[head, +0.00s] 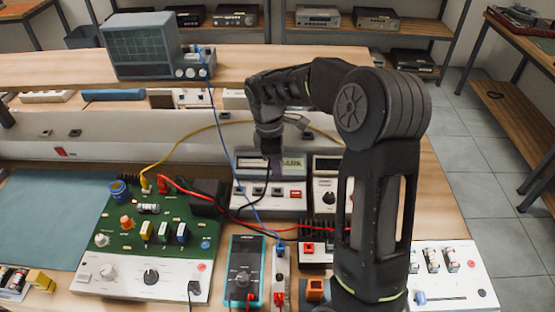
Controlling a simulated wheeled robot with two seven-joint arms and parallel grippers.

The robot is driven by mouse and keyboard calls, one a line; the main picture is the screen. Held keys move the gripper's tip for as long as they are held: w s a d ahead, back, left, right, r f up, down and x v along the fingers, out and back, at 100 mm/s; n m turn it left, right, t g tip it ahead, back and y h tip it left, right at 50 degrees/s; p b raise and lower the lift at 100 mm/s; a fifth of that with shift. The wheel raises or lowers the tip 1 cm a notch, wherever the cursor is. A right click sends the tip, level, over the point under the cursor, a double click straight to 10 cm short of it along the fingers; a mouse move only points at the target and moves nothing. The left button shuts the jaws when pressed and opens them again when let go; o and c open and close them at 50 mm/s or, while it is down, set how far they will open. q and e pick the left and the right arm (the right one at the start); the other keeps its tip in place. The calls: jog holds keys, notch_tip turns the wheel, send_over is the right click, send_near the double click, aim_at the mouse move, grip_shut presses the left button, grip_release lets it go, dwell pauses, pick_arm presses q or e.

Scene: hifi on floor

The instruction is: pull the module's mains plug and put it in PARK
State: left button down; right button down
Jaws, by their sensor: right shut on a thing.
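The module, a green circuit board (124,237) with a white front panel, lies at the left of the bench. A white box (268,203) with a row of dark sockets and a red switch stands at the bench's middle. A panel on it reads PARK (293,163). My right gripper (269,148) points down just behind and above this box, beside the PARK lettering. It is shut on what looks like the mains plug, which is mostly hidden by the jaws. A dark cord seems to lead down from it. Whether it touches the box cannot be told. My left gripper is out of view.
A teal multimeter (246,268) and a narrow white strip (280,272) stand in front. A white meter box (327,190) is right of the PARK panel. Red, yellow and blue leads cross the bench. An oscilloscope (142,46) stands on the shelf behind. A blue mat (50,215) is clear.

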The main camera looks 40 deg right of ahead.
jog(key=shift+f, duration=0.1)
jog(key=shift+f+b, duration=1.85)
jog(key=shift+f, duration=0.5)
jog(key=shift+f+b, duration=0.5)
jog(key=shift+f, duration=0.45)
dwell(0.5)
dwell(0.3)
jog(key=c, duration=1.3)
grip_release()
jog(key=shift+o, duration=0.2)
